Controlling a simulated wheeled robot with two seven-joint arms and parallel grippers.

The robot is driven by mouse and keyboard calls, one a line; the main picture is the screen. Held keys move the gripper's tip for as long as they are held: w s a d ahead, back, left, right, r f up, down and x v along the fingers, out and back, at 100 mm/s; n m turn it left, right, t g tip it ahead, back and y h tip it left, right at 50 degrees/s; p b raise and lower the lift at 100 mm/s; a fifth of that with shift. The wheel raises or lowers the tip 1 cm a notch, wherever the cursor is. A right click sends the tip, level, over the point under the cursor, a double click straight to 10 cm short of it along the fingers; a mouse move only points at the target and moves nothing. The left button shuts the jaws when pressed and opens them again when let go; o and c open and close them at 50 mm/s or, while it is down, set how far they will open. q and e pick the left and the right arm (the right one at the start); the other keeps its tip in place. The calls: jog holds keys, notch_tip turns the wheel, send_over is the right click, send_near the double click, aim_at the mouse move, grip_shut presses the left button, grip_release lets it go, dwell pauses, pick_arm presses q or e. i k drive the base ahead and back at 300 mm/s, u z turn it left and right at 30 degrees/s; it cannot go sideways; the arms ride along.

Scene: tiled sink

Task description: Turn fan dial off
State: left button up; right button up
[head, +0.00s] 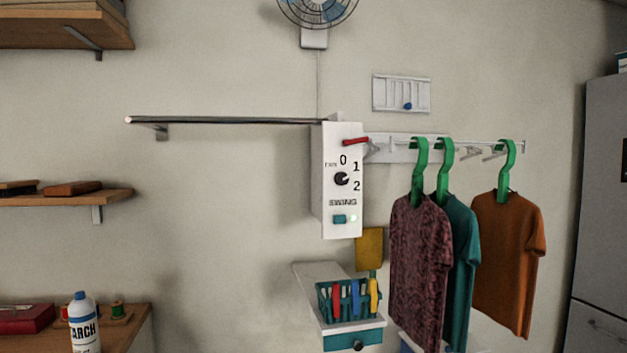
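The fan dial (341,179) is a small black round knob on the front of a white wall control box (343,200). The marks 0, 1 and 2 run from above the knob round to its right. A lighter notch shows on the knob, but it is too small to tell surely which mark it points at. Below are the word SWING, a teal switch (339,219) and a small pale light (353,217). The wall fan (317,12) is at the top, cut off by the picture's edge. Neither of my grippers is in view.
Shirts on green hangers (420,165) hang at right. A teal basket with coloured items (349,300) is below.

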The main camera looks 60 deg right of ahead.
aim_at(340, 178)
jog(key=z, duration=0.75)
jog(key=i, duration=1.05)
jog(key=z, duration=1.05)
